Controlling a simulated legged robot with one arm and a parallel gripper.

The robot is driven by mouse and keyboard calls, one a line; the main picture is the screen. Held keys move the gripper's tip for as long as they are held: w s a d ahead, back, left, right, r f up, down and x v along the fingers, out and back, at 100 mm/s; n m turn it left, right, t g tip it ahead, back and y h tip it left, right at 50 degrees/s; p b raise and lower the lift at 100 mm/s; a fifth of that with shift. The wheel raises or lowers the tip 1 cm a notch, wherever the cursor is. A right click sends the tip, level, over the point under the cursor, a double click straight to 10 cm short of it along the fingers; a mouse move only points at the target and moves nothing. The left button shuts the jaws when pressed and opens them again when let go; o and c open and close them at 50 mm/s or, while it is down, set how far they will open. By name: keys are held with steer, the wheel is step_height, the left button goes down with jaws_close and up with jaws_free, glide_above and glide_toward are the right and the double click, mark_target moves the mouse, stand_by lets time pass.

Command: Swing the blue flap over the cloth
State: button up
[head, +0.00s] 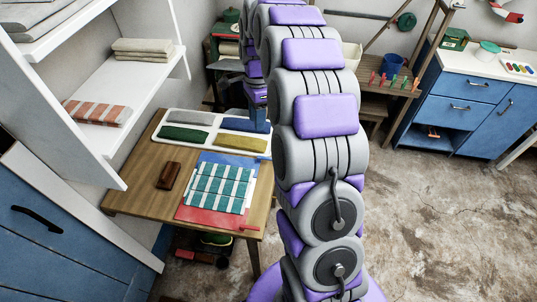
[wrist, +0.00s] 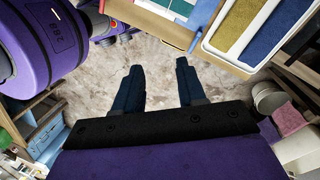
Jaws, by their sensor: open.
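The blue flap (head: 222,159) lies flat on the wooden table in the head view, at the far side of the cloth. The teal and white checked cloth (head: 217,189) lies flat on the folding board, with a red flap (head: 202,217) on its near side. Part of the blue flap shows at the top edge of the wrist view (wrist: 205,12). My gripper (wrist: 158,70) is open and empty, its two dark blue fingers apart above the floor in the wrist view. In the head view my arm hides most of it, near the table's right edge.
A white tray (head: 172,143) with several coloured pads stands behind the board. A brown wooden block (head: 169,176) lies left of the cloth. White shelves (head: 125,90) rise at the left. The floor (head: 430,190) on the right is clear.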

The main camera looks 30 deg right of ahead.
steer(key=w+d+f+m, duration=0.6)
steer(key=d+f, duration=0.2)
steer(key=f, duration=0.1)
steer(key=f+b, duration=0.1)
steer(key=f, duration=0.4)
steer(key=s+a+f+b, duration=0.1)
steer(key=f, duration=0.5)
steer(key=s+a+f+b, duration=0.1)
steer(key=f+b, duration=0.1)
steer(key=f, duration=0.3)
steer(key=shift+s+a+f, duration=0.1)
steer(key=shift+s+f, duration=0.1)
steer(key=shift+f, duration=0.05)
jaws_close()
